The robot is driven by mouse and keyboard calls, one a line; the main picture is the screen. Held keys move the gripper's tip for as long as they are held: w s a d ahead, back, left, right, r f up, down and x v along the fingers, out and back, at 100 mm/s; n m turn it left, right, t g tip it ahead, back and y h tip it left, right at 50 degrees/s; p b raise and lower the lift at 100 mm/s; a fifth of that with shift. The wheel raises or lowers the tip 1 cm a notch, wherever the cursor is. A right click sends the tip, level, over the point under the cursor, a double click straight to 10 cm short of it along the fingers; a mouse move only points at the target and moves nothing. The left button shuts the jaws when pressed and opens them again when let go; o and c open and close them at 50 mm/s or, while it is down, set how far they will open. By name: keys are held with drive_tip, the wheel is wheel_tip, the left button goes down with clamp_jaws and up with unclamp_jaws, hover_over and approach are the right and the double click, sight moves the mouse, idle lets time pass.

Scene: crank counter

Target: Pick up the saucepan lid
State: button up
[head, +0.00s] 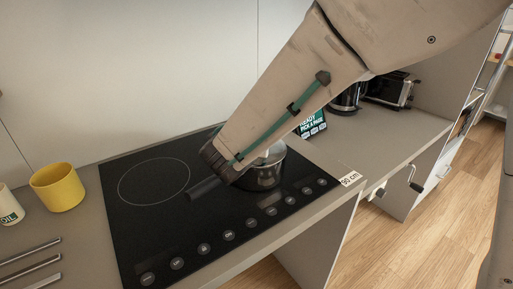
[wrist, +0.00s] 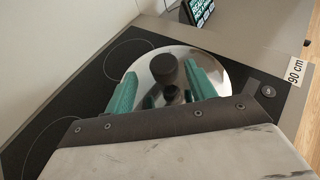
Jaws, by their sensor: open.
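The saucepan lid (wrist: 212,68) is a shiny metal disc with a dark round knob (wrist: 164,68), large in the wrist view. In the head view the lid (head: 276,153) shows only in part, on top of the dark saucepan (head: 264,176), whose handle (head: 203,188) points left. My gripper (wrist: 163,85) has two green fingers, open and apart, one on each side of the knob as seen from the wrist. I cannot tell whether the fingers touch the lid. In the head view my arm hides the fingertips and most of the lid.
The saucepan stands on a black cooktop (head: 145,225) with touch controls along its front. A small screen (head: 312,122), a kettle (head: 345,98) and a toaster (head: 389,90) are at the back right.

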drive_tip(key=x, duration=0.4)
drive_tip(key=shift+w+d+f, duration=0.1)
drive_tip(key=shift+w+d, duration=0.1)
drive_tip(key=shift+d, duration=0.15)
drive_tip(key=shift+c, duration=0.3)
drive_tip(key=c, duration=1.1)
